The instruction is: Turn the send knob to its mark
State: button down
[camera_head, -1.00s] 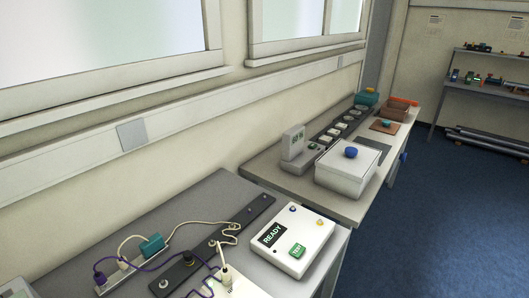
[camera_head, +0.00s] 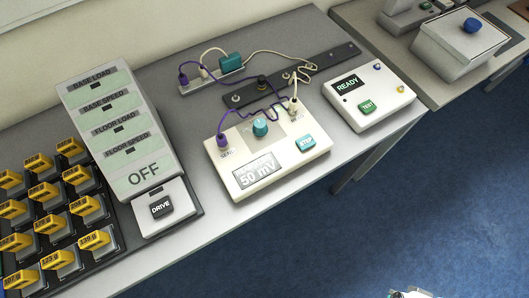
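A teal round knob (camera_head: 260,127) stands on the top of a cream instrument box (camera_head: 290,178) in the middle of the table. It is the only round knob I see on this box, and its pointer and mark are too small to make out. The box's display (camera_head: 258,174) reads 50 mV, with a smaller line above that I cannot read. A teal button (camera_head: 306,144) sits to the right of the display. A purple plug (camera_head: 222,141) and a cream plug (camera_head: 293,106) stand in the box. I see no gripper fingers.
Left is a tall panel (camera_head: 122,125) reading OFF, a DRIVE button (camera_head: 161,208) and several yellow-tagged blocks (camera_head: 94,239). Right is a white READY box (camera_head: 378,98). Purple and cream cables run behind the knob to a socket strip (camera_head: 206,80). A cut-off white part shows at the bottom edge.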

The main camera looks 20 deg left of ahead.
aim_at(260, 127)
jog(key=k+u, duration=0.2)
jog(key=u, duration=0.55)
